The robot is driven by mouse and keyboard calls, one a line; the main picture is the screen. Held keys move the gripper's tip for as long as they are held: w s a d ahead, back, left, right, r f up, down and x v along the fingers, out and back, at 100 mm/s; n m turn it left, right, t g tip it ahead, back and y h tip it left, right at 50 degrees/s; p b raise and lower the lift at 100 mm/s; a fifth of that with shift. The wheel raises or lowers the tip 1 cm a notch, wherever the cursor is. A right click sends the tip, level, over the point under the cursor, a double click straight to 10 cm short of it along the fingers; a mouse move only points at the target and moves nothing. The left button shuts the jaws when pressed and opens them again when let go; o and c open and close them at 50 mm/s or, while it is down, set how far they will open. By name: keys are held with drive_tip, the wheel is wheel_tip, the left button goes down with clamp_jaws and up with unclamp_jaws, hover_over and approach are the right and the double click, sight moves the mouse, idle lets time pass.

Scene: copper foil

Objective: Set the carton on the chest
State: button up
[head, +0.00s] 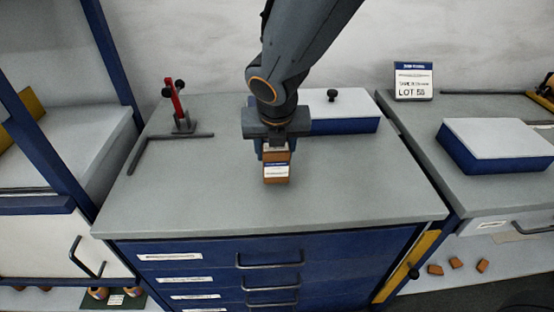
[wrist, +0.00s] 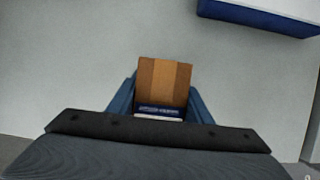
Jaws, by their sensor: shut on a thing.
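The carton (head: 276,169) is a small brown box with a white and blue label on its front. My gripper (head: 276,150) is shut on it from above, with a finger on either side. In the wrist view the carton's brown top (wrist: 164,82) shows between the two blue fingers of my gripper (wrist: 160,105). The chest (head: 340,195) has a grey top and blue drawers with bar handles. The carton is upright over the middle of the chest top; I cannot tell whether its base touches the surface.
A blue box with a white knobbed lid (head: 345,125) stands behind and right of the carton. A red clamp (head: 178,105) and a dark angled bar (head: 150,148) are at the left. The chest top's front is clear. Another blue and white box (head: 495,150) stands on the right bench.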

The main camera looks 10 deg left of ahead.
sight(275, 155)
drive_tip(key=shift+f+b, duration=0.45)
drive_tip(key=shift+f, duration=1.05)
drive_tip(key=shift+f, duration=0.1)
drive_tip(key=o, duration=1.3)
drive_tip(key=shift+r, duration=0.35)
drive_tip(key=p+v, duration=0.2)
drive_tip(key=v, duration=0.9)
drive_tip(key=shift+s+r, duration=0.2)
drive_tip(key=shift+r, duration=0.05)
